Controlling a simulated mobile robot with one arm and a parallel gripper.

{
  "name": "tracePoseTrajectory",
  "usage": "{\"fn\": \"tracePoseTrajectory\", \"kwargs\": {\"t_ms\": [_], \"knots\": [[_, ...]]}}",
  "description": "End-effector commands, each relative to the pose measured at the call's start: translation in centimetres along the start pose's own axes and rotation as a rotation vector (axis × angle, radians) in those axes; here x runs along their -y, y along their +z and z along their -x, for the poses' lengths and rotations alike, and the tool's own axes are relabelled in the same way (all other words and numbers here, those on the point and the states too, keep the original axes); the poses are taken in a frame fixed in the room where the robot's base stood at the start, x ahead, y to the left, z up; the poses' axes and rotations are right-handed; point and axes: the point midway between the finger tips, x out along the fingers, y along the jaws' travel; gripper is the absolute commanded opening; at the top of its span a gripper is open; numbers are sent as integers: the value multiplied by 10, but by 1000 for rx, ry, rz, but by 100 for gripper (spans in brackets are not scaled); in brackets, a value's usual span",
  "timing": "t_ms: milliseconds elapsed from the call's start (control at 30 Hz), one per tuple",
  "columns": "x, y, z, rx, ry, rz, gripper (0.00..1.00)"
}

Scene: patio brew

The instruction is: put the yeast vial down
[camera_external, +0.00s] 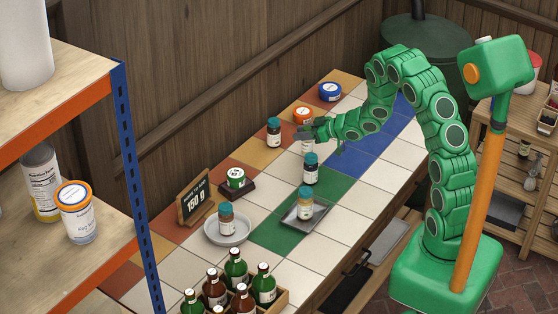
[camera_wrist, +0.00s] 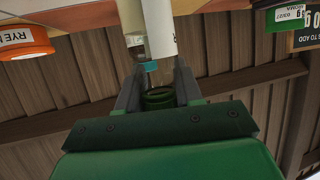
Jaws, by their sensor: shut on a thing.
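My gripper (camera_external: 312,131) is over the tiled counter, between the orange-lidded tub and a dark teal-capped bottle. In the wrist view my gripper (camera_wrist: 157,82) is shut on a small vial (camera_wrist: 152,67) with a teal band, between its two grey fingers. The fingers hide part of it, and no label on it can be read. A pale cylinder (camera_wrist: 160,30) shows just beyond the fingertips. In the external view a white-labelled thing (camera_external: 307,146) shows under the gripper. I cannot tell whether the held vial touches the counter.
Teal-capped dark bottles stand left (camera_external: 273,133) and in front (camera_external: 310,170). An orange-lidded tub (camera_external: 302,115) is close behind. A small tray (camera_external: 290,219) and a white dish (camera_external: 211,236) each hold a jar.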

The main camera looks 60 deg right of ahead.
Motion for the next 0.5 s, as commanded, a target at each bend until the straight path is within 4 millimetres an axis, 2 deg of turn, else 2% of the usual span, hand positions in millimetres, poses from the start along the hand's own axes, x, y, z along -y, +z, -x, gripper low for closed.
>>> {"fn": "tracePoseTrajectory", "kwargs": {"t_ms": [200, 500], "knots": [[0, 18, -7, 2, -1, -1, 5], [0, 18, -8, 0, -1, 0, 5]]}}
